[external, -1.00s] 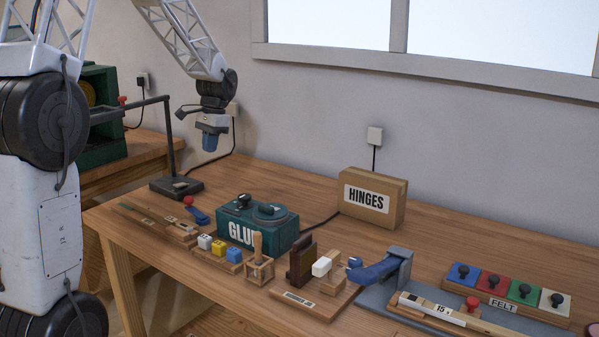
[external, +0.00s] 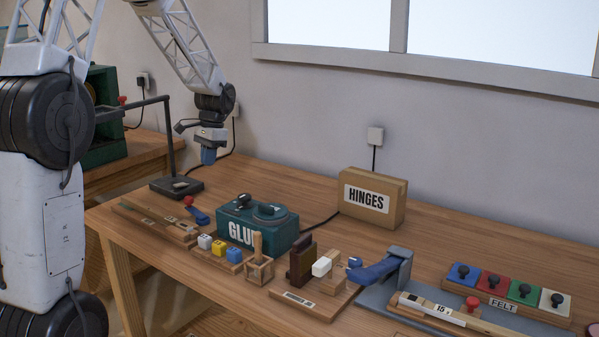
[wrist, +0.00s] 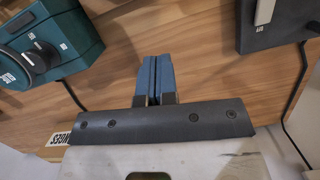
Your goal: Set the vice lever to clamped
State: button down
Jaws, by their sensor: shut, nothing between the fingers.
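A grey bracket (external: 400,266) with a blue lever-like arm (external: 373,271) stands right of centre on the bench. The blue arm reaches left and slightly down from it. I cannot tell for certain which part is the vice lever. My gripper (external: 208,155) hangs above the back left of the bench, well away from these parts. Its blue fingers (wrist: 154,80) are together and empty in the wrist view.
The teal glue pot (external: 258,222) and HINGES box (external: 371,198) stand between my gripper and the bracket. A black stand (external: 176,187) is at left. Coloured felt blocks (external: 506,288) sit at right.

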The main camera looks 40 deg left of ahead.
aim_at(197, 209)
jog(key=x, duration=0.2)
jog(key=s+x, duration=0.1)
jog(key=x, duration=0.4)
jog(key=shift+s+a+f, duration=0.1)
jog(key=shift+s+a, duration=0.05)
jog(key=shift+s, duration=0.3)
jog(key=shift+s+a+f, duration=0.15)
jog(key=shift+s+f, duration=0.15)
jog(key=shift+s, duration=0.45)
jog(key=shift+s, duration=0.1)
jog(key=shift+s+a+f+n, duration=0.1)
jog(key=shift+s+a+n, duration=0.05)
jog(key=shift+s+n, duration=0.35)
jog(key=shift+s+a+f+n, duration=0.15)
jog(key=shift+s+n, duration=0.25)
jog(key=shift+s, duration=0.05)
